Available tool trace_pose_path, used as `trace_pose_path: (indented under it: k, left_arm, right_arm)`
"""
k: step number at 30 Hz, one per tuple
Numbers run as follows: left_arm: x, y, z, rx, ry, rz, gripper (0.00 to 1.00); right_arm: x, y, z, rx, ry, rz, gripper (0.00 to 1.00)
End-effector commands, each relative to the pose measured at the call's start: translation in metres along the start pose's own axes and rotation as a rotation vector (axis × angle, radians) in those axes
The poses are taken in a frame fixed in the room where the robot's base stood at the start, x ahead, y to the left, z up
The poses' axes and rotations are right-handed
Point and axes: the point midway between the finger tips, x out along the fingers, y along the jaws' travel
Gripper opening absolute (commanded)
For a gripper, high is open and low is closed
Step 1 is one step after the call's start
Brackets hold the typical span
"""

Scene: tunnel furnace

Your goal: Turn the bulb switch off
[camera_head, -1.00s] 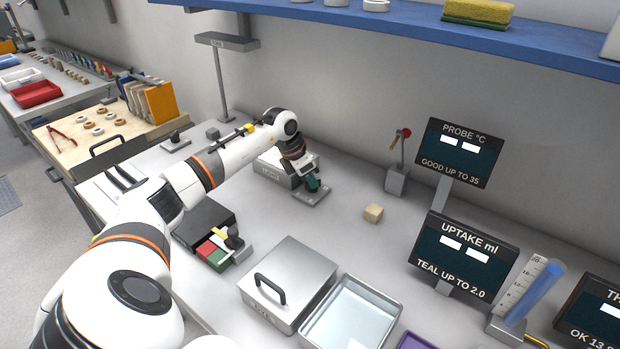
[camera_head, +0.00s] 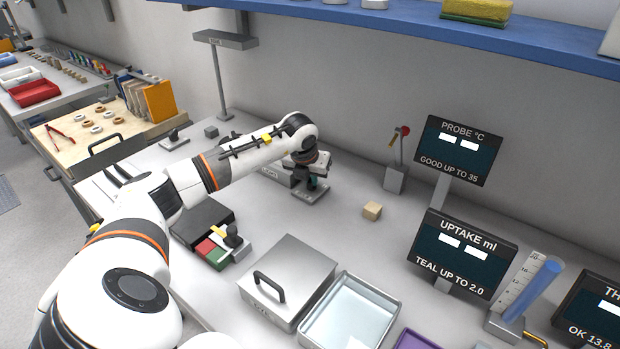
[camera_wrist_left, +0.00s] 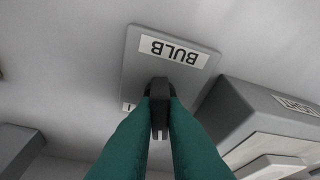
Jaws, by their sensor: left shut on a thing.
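The bulb switch (camera_wrist_left: 133,62) is a grey plate labelled BULB, upside down in the left wrist view, with a dark upright lever (camera_wrist_left: 159,92). In the head view the switch (camera_head: 305,195) lies on the bench below my left wrist. My left gripper (camera_wrist_left: 160,104) has teal fingers on either side of the lever and is shut on it. In the head view the left gripper (camera_head: 313,182) is mostly hidden by its own wrist. The lever's exact tilt is hard to tell. My right gripper is not in view.
A grey box labelled LIGHT (camera_wrist_left: 262,122) stands close beside the switch. A small beige block (camera_head: 372,211) and a red-knobbed lever stand (camera_head: 396,178) are to the right. A lidded steel box (camera_head: 290,282) and a tray (camera_head: 350,315) are nearer. The bench between is clear.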

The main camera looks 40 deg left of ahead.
Motion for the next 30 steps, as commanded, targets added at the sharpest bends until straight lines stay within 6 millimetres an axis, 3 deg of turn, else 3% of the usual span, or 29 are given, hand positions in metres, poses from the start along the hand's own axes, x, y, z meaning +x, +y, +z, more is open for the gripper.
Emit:
trace_pose_path:
  k: [12, 30]
  left_arm:
    - [-0.0010, 0.0018, -0.0018, -0.200, 0.004, -0.080, 0.00]
    - [-0.0013, 0.0013, -0.0020, -0.237, 0.004, -0.096, 0.00]
  right_arm:
    - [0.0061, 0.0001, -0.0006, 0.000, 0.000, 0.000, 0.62]
    - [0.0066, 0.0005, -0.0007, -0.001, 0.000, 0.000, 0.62]
